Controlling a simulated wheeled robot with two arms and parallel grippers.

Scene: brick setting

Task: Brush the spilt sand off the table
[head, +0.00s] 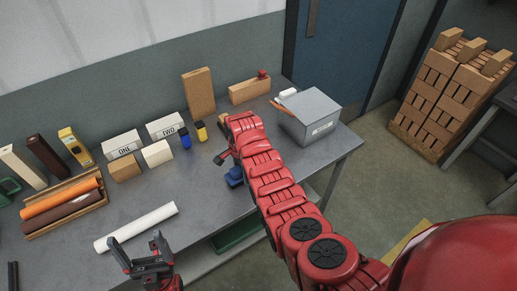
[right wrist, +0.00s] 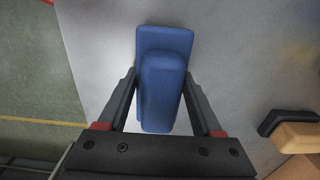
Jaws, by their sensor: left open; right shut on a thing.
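My right gripper (right wrist: 160,82) is shut on a blue brush (right wrist: 163,90), whose blue top and handle show between the fingers in the right wrist view. In the head view the brush (head: 235,177) is low over the grey table (head: 205,190), near its front edge, partly hidden by my right arm. I cannot tell whether it touches the top; its bristles are hidden. A faint sandy tint (right wrist: 303,62) shows on the table at the right of the wrist view; no distinct sand pile is visible. My left gripper (head: 137,247) is open and empty near the table's front.
A white roll (head: 136,227) lies beside my left gripper. Blocks labelled ONE (head: 123,145) and TWO (head: 165,128), a blue bottle (head: 185,139) and a yellow bottle (head: 201,132) stand behind. A grey box (head: 311,117) stands at the right end. Bricks (head: 450,92) are stacked beyond.

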